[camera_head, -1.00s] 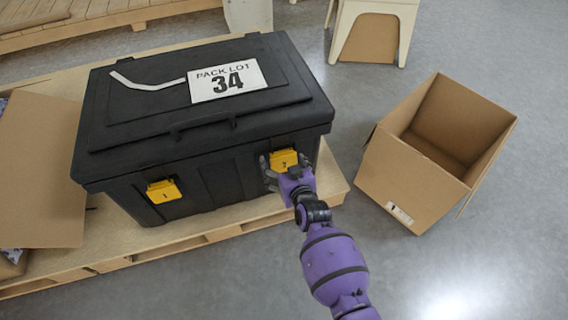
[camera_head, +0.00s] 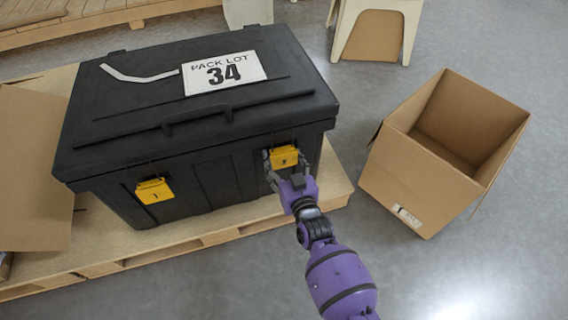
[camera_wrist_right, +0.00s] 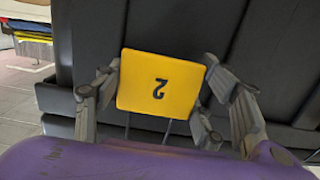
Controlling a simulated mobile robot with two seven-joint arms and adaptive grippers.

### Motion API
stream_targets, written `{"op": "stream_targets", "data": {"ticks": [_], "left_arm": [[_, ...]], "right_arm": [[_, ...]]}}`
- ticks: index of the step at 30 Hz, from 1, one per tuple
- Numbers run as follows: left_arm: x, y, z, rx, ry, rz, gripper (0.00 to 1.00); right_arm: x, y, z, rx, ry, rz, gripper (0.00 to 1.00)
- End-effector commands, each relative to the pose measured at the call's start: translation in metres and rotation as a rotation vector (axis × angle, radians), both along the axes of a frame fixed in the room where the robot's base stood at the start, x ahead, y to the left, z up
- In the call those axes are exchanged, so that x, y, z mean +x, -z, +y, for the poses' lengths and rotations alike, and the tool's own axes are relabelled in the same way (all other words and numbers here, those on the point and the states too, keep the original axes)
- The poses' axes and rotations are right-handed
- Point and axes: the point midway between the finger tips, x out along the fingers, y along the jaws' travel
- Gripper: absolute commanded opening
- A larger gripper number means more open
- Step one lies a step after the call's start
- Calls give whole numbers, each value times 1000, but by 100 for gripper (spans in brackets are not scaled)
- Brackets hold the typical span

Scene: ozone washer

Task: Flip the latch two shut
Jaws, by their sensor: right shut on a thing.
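The black case (camera_head: 190,120) stands closed, with two yellow latches on its front. Latch two (camera_head: 284,154) is the right-hand one, near the case's front right corner. In the right wrist view, latch two (camera_wrist_right: 160,82) shows its number upside down. My right gripper (camera_head: 286,165) is shut on latch two, with a grey finger at each side of the yellow plate. Two thin rods run from the plate's lower edge in the wrist view. Latch one (camera_head: 153,190) is at the left, tilted out from the front. My left gripper is out of view.
The case rests on a wooden pallet (camera_head: 235,228). An open, empty cardboard box (camera_head: 410,186) stands on the floor to the right. Another piece of cardboard (camera_head: 35,165) is at the left. The grey floor in front is clear.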

Motion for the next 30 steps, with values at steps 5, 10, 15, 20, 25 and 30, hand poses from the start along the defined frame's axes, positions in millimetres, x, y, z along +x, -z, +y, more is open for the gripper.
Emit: {"op": "stream_targets", "data": {"ticks": [5,10,15,20,25,30], "left_arm": [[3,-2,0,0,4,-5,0],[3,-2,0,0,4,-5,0],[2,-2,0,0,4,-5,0],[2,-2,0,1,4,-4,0],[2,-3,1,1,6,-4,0],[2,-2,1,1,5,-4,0]], "right_arm": [[0,0,-1,-1,0,-3,38],[0,0,-1,0,0,-2,71],[0,0,0,0,0,-2,84],[0,0,0,0,0,-1,84],[-4,-1,-2,1,0,-2,84],[-28,-3,-9,0,1,-1,84]]}}
